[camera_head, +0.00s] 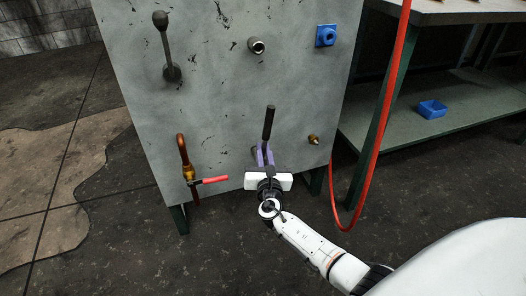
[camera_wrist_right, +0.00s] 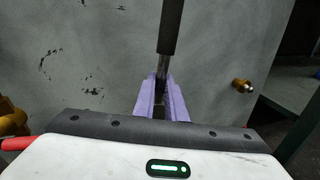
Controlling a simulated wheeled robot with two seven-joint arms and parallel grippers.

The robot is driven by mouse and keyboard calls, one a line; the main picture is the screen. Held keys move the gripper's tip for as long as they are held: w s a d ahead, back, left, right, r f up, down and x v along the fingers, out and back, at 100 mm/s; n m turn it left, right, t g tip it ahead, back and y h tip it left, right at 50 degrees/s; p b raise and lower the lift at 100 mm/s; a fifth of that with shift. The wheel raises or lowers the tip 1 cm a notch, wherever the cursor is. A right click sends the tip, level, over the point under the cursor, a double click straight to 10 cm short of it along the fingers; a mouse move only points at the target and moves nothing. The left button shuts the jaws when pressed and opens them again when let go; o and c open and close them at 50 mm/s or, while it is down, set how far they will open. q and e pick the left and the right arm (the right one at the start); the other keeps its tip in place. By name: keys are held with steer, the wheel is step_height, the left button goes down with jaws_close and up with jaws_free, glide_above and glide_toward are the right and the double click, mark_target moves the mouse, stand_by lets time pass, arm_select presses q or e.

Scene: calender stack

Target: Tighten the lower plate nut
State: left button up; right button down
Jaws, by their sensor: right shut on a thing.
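My right gripper (camera_head: 265,148) has its purple fingers shut on the metal shank of a black-handled bar (camera_head: 268,123), low in front of the grey panel (camera_head: 215,110). The black grip points upward. In the right wrist view, the bar (camera_wrist_right: 170,28) rises between the purple fingers (camera_wrist_right: 161,82), and its lower end is hidden between them. A grey round part (camera_head: 255,154) shows just left of the fingers, partly covered. I cannot make out a nut there or tell whether the bar is seated on one. My left gripper is not in view.
A copper pipe with a red-handled valve (camera_head: 209,181) stands left of the gripper. A brass fitting (camera_head: 313,140) sticks out to the right. Higher are a grey lever (camera_head: 166,45), a steel fitting (camera_head: 257,45) and a blue fitting (camera_head: 326,36). A red hose (camera_head: 381,110) hangs at right.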

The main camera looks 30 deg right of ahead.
steer(key=shift+d+m, duration=0.15)
steer(key=shift+m, duration=0.25)
steer(key=shift+d+m, duration=0.15)
steer(key=shift+m, duration=0.35)
steer(key=shift+s, duration=0.1)
steer(key=shift+d+f+m+y, duration=0.1)
steer(key=shift+d+m+y, duration=0.05)
steer(key=shift+m+y, duration=0.2)
steer(key=shift+d+f+m+g, duration=0.1)
steer(key=shift+d+m+g, duration=0.15)
steer(key=shift+m, duration=0.3)
steer(key=shift+s+d+f+m, duration=0.1)
steer(key=shift+m, duration=0.3)
